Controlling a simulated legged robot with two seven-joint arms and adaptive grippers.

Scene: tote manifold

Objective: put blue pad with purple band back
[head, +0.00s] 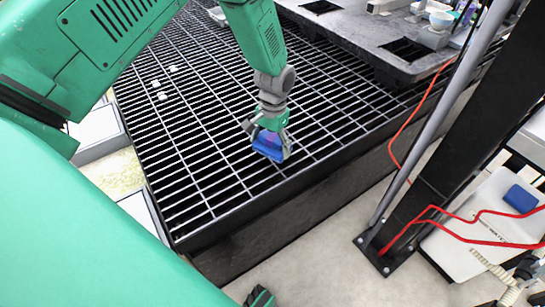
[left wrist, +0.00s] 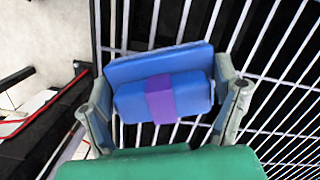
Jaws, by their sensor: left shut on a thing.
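The blue pad with the purple band (left wrist: 133,101) is between the fingers of my left gripper (left wrist: 168,105), which is shut on it. In the head view the pad (head: 268,146) shows at the tip of my left gripper (head: 270,130), over the black grating near its front edge. I cannot tell how high it is above the bars. A larger blue surface shows behind the banded part in the left wrist view. My right gripper is not clearly in view; only a small green and black part shows at the bottom edge.
The black grating (head: 200,130) fills the middle, with a few small white pieces on it at the left. A grey slab (head: 365,35) with square openings and bowls is at the back right. A post (head: 440,150), red cables and a white case (head: 490,225) with a blue block (head: 520,198) stand right.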

